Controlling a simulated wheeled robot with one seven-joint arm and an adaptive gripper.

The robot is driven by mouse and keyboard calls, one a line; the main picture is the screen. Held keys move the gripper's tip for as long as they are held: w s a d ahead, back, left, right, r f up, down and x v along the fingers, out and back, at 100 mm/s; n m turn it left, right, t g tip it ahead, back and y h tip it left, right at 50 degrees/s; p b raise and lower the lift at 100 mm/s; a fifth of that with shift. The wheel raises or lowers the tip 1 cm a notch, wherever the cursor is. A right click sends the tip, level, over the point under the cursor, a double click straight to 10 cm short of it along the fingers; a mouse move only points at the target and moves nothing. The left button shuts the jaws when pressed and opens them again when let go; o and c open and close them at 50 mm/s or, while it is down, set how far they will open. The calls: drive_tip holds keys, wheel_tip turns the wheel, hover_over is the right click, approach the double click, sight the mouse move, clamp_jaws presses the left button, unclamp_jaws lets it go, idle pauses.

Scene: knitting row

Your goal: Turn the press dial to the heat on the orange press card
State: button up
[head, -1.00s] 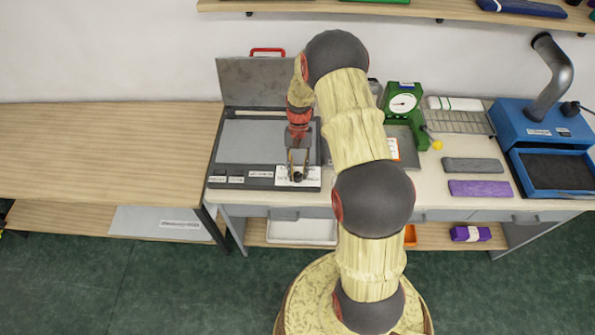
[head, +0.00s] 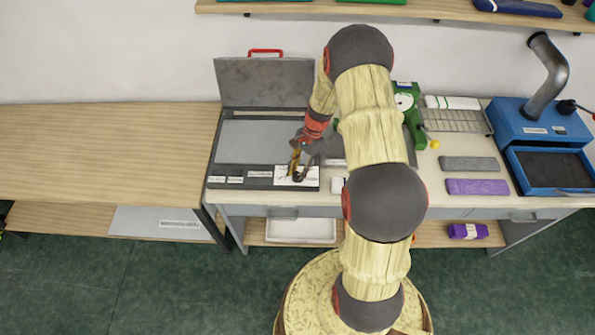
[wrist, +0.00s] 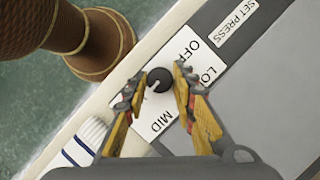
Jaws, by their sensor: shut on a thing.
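The press (head: 228,172) stands on the bench with its grey lid (head: 265,83) raised. Its small black dial (wrist: 159,81) is at the front right corner, on a white label (wrist: 180,75) reading OFF, LOW and MID in the wrist view. A light mark shows on the dial, but I cannot tell which setting it points at. My gripper (wrist: 161,80) has its two fingertips on either side of the dial, closed on it. In the head view my gripper (head: 298,170) reaches down to the dial with the wrist tilted. The orange press card is hidden behind my arm.
A green gauge device (head: 406,103), a wire rack (head: 457,121), grey and purple slabs (head: 478,187) and a blue machine (head: 540,130) stand to the right. A bare wooden table (head: 100,150) is on the left. A white striped roll (wrist: 86,140) lies close by the dial.

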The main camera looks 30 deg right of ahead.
drive_tip(key=shift+m, duration=0.3)
drive_tip(key=o, duration=1.1)
drive_tip(key=shift+o, duration=0.2)
drive_tip(key=shift+r, duration=0.1)
drive_tip(key=s+v, duration=0.1)
drive_tip(key=v, duration=1)
drive_tip(key=shift+w+d+r, duration=0.25)
drive_tip(key=shift+w+r, duration=0.1)
drive_tip(key=shift+w, duration=0.15)
